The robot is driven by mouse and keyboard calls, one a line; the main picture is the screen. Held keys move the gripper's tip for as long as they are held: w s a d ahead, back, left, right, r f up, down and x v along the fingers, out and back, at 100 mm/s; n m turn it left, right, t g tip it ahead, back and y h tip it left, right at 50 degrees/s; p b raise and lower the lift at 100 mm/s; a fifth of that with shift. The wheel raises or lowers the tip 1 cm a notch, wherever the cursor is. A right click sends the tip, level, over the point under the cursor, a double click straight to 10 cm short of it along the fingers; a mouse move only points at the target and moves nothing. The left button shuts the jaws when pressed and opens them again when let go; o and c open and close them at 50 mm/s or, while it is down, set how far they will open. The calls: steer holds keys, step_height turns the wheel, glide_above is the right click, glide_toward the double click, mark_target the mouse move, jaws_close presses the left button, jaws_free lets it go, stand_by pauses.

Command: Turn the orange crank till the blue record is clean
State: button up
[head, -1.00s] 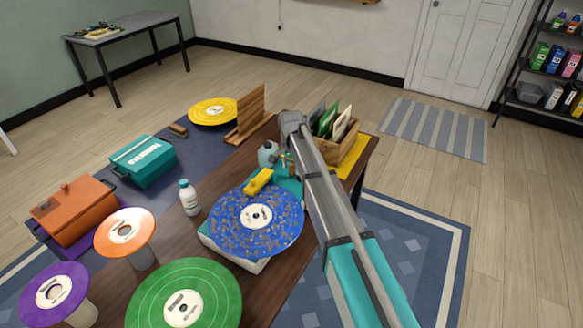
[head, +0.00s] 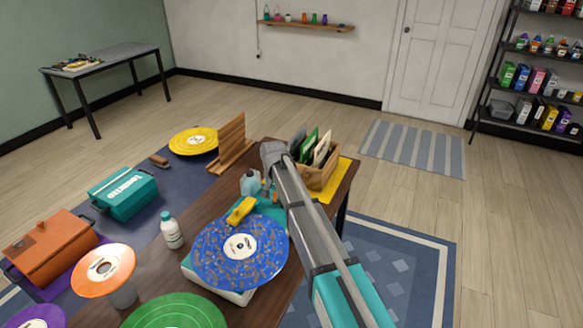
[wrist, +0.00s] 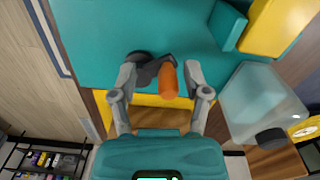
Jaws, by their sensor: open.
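The blue record (head: 222,258) lies on a white and teal machine (head: 205,285) on the wooden table, with brownish specks over its face. A yellow block (head: 241,210) sits at the record's far edge. In the wrist view the orange crank handle (wrist: 168,84) stands between the fingers of my gripper (wrist: 162,76), on a dark arm beside the teal body. The fingers are open, one on each side of the handle, with a gap visible. In the head view my arm hides the gripper's fingers.
A translucent bottle (wrist: 262,105) stands close to the right finger in the wrist view. A wooden crate of sleeves (head: 320,177) is just beyond my arm. A white bottle (head: 171,232), an orange record (head: 88,282) and a green record (head: 170,315) stand left of the machine.

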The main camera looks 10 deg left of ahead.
steer(key=n, duration=0.2)
steer(key=s+d+n, duration=0.1)
steer(key=n, duration=0.2)
steer(key=shift+s+d, duration=0.1)
steer(key=shift+d, duration=0.05)
steer(key=n, duration=0.1)
steer(key=d+n, duration=0.1)
steer(key=n, duration=0.2)
steer(key=shift+s+d+n, duration=0.15)
steer(key=shift+d+n, duration=0.1)
steer(key=shift+n, duration=0.05)
steer(key=n, duration=0.1)
steer(key=d+n, duration=0.1)
steer(key=n, duration=0.2)
steer(key=shift+d+n, duration=0.25)
steer(key=shift+n, duration=0.15)
steer(key=n, duration=0.2)
steer(key=w+d+n, duration=0.1)
steer(key=n, duration=0.1)
steer(key=shift+d+n, duration=0.2)
steer(key=shift+n, duration=0.2)
step_height(320, 180, up, 14)
steer(key=p, duration=1.4)
steer(key=shift+f, duration=0.1)
stand_by(0.4)
steer(key=n, duration=0.5)
glide_above(278, 202)
steer(key=shift+w+a+n, duration=0.15)
steer(key=shift+a+n, duration=0.35)
steer(key=shift+a, duration=0.15)
